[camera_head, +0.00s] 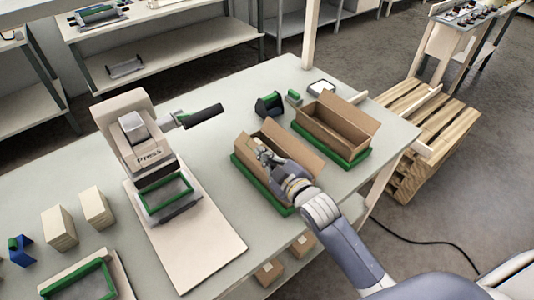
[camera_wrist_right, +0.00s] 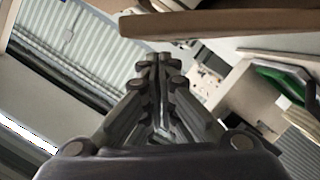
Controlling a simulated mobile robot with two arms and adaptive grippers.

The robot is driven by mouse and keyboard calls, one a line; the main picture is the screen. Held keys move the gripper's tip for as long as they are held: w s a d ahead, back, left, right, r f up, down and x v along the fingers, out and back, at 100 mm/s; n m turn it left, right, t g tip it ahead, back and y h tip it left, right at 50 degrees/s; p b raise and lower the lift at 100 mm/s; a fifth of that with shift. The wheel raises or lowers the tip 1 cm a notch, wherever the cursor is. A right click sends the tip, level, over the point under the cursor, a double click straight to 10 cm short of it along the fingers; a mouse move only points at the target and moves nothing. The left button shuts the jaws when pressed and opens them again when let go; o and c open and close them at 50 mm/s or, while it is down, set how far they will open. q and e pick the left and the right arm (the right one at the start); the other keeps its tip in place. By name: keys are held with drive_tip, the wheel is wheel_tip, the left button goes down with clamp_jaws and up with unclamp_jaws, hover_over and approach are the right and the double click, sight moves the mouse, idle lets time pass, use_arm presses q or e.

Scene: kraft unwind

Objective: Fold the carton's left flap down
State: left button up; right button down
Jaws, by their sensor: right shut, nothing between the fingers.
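An open brown carton (camera_head: 253,162) sits on a green-edged tray (camera_head: 239,169) near the middle of the table. Its long panels stand up, and my arm hides part of its inside and near end. My right gripper (camera_head: 262,153) is over this carton, close to its left side; I cannot tell whether it touches the cardboard. In the right wrist view the fingers (camera_wrist_right: 160,95) are together with nothing between them. A brown cardboard edge (camera_wrist_right: 230,22) crosses the top of that view, beyond the fingers. My left gripper is not in view.
A second open carton (camera_head: 340,124) on a green tray (camera_head: 355,160) stands to the right. A press (camera_head: 150,156) on a pale board (camera_head: 205,245) stands left. A dark green dispenser (camera_head: 269,105) is behind the cartons. Wooden pallets (camera_head: 425,120) lie beyond the table's right edge.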

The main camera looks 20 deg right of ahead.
drive_tip(key=shift+d+f, duration=0.15)
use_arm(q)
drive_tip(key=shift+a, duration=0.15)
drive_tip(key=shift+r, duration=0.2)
use_arm(e)
drive_tip(key=shift+w+d, duration=0.1)
drive_tip(key=shift+w, duration=0.1)
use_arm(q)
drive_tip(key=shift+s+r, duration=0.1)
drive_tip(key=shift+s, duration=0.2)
use_arm(e)
drive_tip(key=shift+s+d+m, duration=0.1)
drive_tip(key=shift+m, duration=0.3)
